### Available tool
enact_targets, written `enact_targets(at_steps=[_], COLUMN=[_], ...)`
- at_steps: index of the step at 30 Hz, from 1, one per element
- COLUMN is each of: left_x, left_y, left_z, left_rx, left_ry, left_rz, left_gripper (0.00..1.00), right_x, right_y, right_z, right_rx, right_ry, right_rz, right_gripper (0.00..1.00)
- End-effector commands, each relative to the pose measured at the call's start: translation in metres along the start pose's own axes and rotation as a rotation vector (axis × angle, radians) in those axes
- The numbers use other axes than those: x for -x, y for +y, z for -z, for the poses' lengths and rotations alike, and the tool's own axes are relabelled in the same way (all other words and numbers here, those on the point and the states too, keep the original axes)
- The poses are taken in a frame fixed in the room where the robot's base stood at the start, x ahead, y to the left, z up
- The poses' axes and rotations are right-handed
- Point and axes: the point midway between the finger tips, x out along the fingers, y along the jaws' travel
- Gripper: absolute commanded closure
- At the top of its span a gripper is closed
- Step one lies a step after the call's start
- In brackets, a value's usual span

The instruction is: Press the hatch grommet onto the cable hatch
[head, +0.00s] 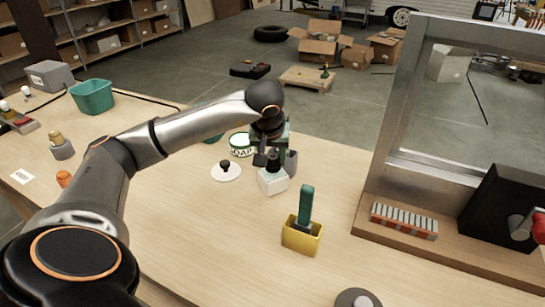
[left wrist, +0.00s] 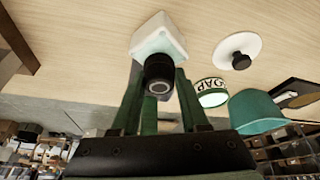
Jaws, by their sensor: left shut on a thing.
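A dark, round piece with a ringed end, seemingly the hatch grommet (left wrist: 159,72), is between the green fingers of my left gripper (left wrist: 161,82). My left gripper (head: 272,152) is shut on it from above. A white block, possibly the cable hatch (head: 272,181), stands on the workbench directly below. It also shows in the left wrist view (left wrist: 158,36), with the dark piece against its near face. I cannot tell whether the two are touching or fully seated. My right gripper is not in view.
A white disc with a black knob (head: 226,171) and a green-and-white soap tin (head: 241,145) are close to the left. A yellow holder (head: 302,236) with a green-handled tool is nearer me. A framed window panel (head: 395,110) stands at right. The bench front is mostly clear.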

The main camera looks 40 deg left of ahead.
Motion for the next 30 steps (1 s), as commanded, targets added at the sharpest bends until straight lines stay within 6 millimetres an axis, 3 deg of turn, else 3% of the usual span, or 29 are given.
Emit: enact_targets(at_steps=[17, 18, 27, 30], left_x=[-0.011, -0.011, -0.011, -0.011], left_y=[0.0, 0.0, 0.0, 0.0], left_z=[-0.005, -0.005, -0.004, -0.004], left_rx=[0.0, 0.0, 0.0, 0.0], left_ry=[0.0, 0.0, -0.001, 0.0], left_rz=[0.0, 0.0, 0.0, 0.0], left_gripper=[1.0, 0.54, 0.21, 0.21], right_x=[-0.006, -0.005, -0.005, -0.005], right_y=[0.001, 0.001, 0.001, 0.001], right_z=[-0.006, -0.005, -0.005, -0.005], right_rx=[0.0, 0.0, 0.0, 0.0], right_ry=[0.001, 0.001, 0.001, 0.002], right_rz=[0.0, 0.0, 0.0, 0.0], right_gripper=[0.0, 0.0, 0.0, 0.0])
